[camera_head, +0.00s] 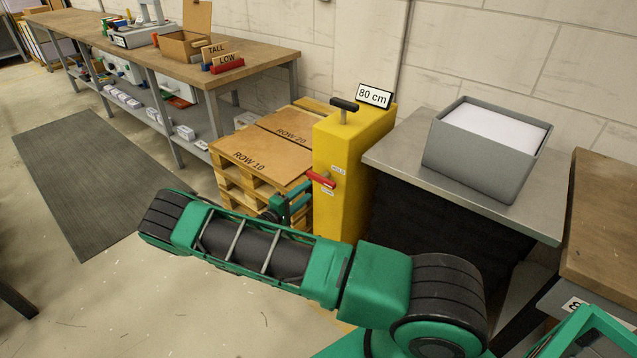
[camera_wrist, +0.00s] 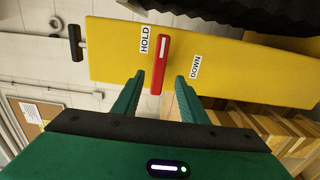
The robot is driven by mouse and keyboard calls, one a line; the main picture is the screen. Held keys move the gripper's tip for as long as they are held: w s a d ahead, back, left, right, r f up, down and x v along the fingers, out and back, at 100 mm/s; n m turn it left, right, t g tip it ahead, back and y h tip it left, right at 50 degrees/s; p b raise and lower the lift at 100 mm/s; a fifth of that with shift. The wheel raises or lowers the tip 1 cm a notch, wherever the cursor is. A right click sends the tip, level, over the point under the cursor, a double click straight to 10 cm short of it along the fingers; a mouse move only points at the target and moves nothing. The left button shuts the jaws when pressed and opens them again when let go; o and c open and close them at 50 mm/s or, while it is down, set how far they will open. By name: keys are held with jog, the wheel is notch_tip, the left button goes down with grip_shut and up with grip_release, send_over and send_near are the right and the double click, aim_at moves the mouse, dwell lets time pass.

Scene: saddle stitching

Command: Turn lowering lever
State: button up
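The red lowering lever (camera_head: 320,179) is on the front of a yellow column (camera_head: 340,215). In the wrist view the lever (camera_wrist: 161,62) lies between a HOLD label (camera_wrist: 145,40) and a DOWN label (camera_wrist: 195,66), nearer HOLD. My gripper (camera_wrist: 159,82) is open, with one finger on each side of the lever's free end. Gaps show between the fingers and the lever in the wrist view. In the head view my gripper (camera_head: 290,204) is below and left of the lever, partly hidden by my arm.
A wooden pallet stack with boards (camera_head: 265,150) stands left of the column. A black T-handle (camera_head: 344,105) and an 80 cm sign (camera_head: 374,96) top the column. Right of it is a metal table (camera_head: 400,150) bearing a grey bin (camera_head: 470,165). Open floor lies at left.

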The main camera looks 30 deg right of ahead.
aim_at(319, 181)
jog(key=x, duration=0.9)
jog(key=shift+d, duration=0.2)
jog(key=shift+c, duration=0.6)
